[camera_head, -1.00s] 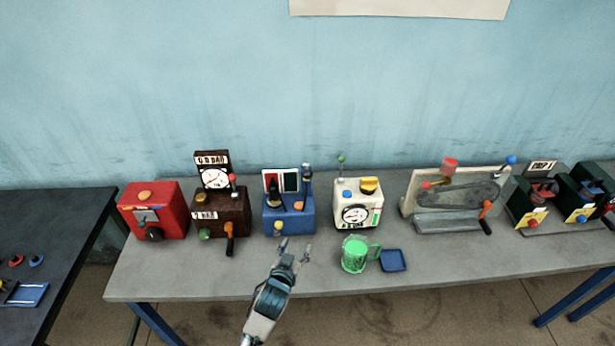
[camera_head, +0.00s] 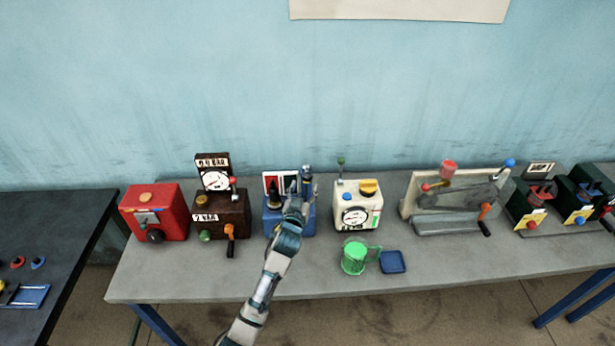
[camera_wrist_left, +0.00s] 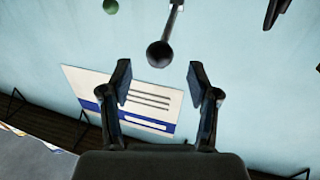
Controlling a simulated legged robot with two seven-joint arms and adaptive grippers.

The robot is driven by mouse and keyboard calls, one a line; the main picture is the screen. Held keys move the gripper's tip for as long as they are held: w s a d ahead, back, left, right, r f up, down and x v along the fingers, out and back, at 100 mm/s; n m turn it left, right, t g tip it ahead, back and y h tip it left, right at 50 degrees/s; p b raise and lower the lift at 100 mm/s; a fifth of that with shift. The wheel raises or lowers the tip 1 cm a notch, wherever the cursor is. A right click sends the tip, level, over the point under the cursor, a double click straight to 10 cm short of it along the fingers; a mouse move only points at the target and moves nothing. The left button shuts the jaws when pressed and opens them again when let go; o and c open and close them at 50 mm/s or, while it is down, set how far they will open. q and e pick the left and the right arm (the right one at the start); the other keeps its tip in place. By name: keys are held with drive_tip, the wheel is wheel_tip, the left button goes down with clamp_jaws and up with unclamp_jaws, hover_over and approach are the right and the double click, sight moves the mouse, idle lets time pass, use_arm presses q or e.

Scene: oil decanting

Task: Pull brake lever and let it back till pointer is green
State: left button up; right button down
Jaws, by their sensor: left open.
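The blue box (camera_head: 274,226) stands on the grey table. My left gripper (camera_head: 302,190) is open in front of the box, close to this lever. In the left wrist view a dark lever with a round ball end (camera_wrist_left: 160,54) lies ahead of the gap between my open fingers (camera_wrist_left: 159,82). I cannot make out a pointer. My right gripper is not in view.
A brown gauge box (camera_head: 222,206) and a red box (camera_head: 160,212) stand to the left. A cream box (camera_head: 344,198) stands close on the right. A green mug (camera_head: 353,258) and a blue tray (camera_head: 392,262) are in front of it.

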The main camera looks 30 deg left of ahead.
sight(306, 181)
use_arm(q)
drive_tip(key=x, duration=0.5)
drive_tip(key=shift+w+a, duration=0.1)
drive_tip(key=shift+w, duration=0.2)
clamp_jaws()
